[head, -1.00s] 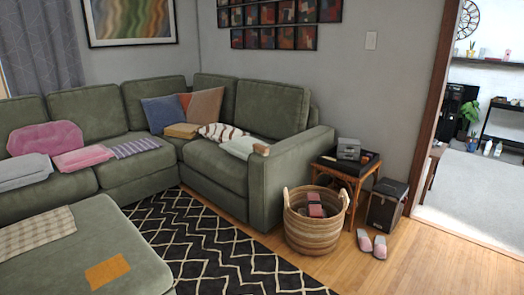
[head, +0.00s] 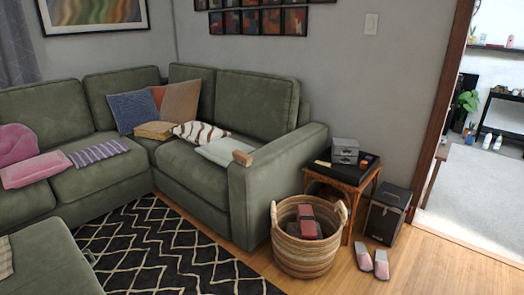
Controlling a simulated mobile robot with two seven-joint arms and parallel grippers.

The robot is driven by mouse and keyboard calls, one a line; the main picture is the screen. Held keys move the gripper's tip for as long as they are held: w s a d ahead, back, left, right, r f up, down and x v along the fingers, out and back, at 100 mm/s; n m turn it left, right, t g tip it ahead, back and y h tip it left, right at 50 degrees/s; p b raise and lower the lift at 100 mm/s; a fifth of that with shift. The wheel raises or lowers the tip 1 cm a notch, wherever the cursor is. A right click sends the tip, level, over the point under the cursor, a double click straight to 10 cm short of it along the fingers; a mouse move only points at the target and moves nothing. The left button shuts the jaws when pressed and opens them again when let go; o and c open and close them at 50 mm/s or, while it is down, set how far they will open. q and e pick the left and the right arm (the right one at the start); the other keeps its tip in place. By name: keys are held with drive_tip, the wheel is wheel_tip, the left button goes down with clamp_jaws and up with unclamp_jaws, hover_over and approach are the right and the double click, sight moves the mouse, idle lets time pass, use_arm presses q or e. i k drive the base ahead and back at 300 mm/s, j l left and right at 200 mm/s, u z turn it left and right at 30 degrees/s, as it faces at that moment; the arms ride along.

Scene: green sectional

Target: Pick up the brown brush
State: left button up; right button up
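A small brown wooden block-like thing (head: 243,158), which looks like the brush, lies at the sofa's right end, beside the armrest and at the edge of a pale folded cloth (head: 226,151). Its bristles cannot be made out at this size. It is tilted a little. Neither of my grippers shows in the head view.
The green sectional (head: 262,200) fills the left and middle. A woven basket (head: 303,255) with dark and pink things, a wicker side table (head: 345,178) with grey boxes, a black box (head: 387,215) and pink slippers (head: 381,263) stand right of it. A patterned rug (head: 160,245) covers the floor.

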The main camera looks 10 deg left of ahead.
sight(243, 159)
drive_tip(key=i, duration=0.7)
drive_tip(key=i+j+z, duration=0.15)
drive_tip(key=i, duration=0.5)
drive_tip(key=i+j+z, duration=0.5)
drive_tip(key=i+j, duration=0.15)
drive_tip(key=j, duration=0.1)
